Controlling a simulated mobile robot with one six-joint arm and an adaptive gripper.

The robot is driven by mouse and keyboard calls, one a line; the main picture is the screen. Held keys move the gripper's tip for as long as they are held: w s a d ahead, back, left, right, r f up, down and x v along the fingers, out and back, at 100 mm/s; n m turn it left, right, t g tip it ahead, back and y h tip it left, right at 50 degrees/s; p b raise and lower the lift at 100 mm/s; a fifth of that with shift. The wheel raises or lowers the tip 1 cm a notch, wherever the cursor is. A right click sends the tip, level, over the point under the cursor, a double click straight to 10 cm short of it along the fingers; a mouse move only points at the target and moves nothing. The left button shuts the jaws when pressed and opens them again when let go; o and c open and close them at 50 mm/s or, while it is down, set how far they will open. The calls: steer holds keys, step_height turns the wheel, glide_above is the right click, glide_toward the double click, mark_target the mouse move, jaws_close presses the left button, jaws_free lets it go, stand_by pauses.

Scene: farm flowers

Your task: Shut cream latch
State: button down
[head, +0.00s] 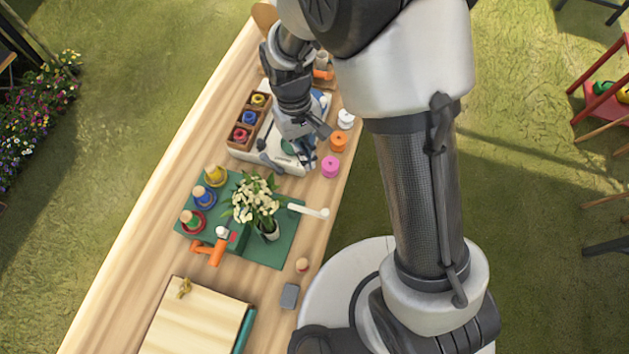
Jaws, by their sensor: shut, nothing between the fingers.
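A cream-white lever (309,211) sticks out to the right from the edge of a green board (276,251) in the head view; it is the only part here that looks like a cream latch. I cannot tell if it is shut. My gripper (299,160) points down over a white device (242,154), farther up the table and apart from the lever. My gripper is shut and empty. Its fingertips are small and partly merge with the device, so I cannot tell whether they touch it.
Orange (338,141) and pink (330,167) spools stand near the right table edge. A pale-lidded box (195,320) lies in front.

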steer(key=b, duration=0.2)
glide_toward(309, 209)
steer(key=w+d+f, duration=0.1)
steer(key=w+f, duration=0.3)
steer(key=s, duration=0.1)
steer(key=s+d, duration=0.2)
steer(key=s, duration=0.1)
steer(key=shift+f+b, duration=0.35)
steer(key=shift+s, duration=0.15)
